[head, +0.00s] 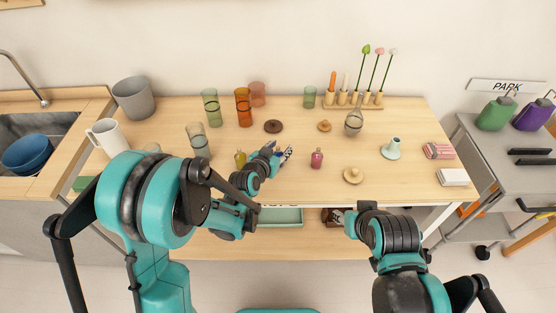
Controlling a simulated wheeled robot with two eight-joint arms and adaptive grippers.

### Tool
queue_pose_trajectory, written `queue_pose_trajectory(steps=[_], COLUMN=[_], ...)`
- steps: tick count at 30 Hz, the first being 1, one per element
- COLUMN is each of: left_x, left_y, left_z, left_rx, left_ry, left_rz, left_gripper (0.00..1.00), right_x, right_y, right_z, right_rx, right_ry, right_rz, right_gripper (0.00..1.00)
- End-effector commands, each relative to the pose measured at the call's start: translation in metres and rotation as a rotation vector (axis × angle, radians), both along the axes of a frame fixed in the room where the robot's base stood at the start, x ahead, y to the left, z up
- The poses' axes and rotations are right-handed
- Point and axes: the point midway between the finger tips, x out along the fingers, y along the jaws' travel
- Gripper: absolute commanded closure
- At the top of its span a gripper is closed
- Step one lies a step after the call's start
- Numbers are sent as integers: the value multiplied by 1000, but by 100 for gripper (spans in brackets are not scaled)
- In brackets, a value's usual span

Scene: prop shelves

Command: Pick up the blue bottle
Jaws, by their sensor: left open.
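My left gripper (277,152) is open above the table, near its front middle. A small dark blue shape between its fingers looks like the blue bottle (279,154); the gripper hides most of it, and I cannot tell whether they touch. A small yellow bottle (240,159) stands just left of this gripper, and a small pink bottle (317,158) stands to its right. My right arm is low at the front right, and its gripper end (366,207) is seen too poorly to tell its state.
The wooden table (300,185) holds orange (243,107) and green (211,107) glasses, a white mug (107,137), a grey bin (134,98), a wooden lid (353,175) and a pale blue cone-shaped holder (392,148).

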Motion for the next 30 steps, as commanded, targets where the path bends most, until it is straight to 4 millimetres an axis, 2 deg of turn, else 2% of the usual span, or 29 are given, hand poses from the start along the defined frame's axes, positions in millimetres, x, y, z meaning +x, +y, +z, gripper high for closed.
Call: queue_pose_trajectory(steps=[4,12,13,17,18,30], left_x=[17,21,21,20,20,20], left_y=[-7,-9,-9,-9,-9,-9], left_z=[-9,-8,-8,-9,-9,-10], left_rx=[-1,-1,-1,-1,-1,0], left_ry=[0,0,0,0,0,4], left_rz=[0,0,0,0,0,-1], left_gripper=[59,59,61,96,100,100], right_x=[0,0,0,0,0,0], right_y=[0,0,0,0,0,0], right_z=[-8,-8,-8,-8,-8,-8], right_rx=[0,0,0,0,0,0], right_ry=[0,0,0,0,0,0], right_rz=[0,0,0,0,0,0], right_gripper=[60,60,60,60,60,60])
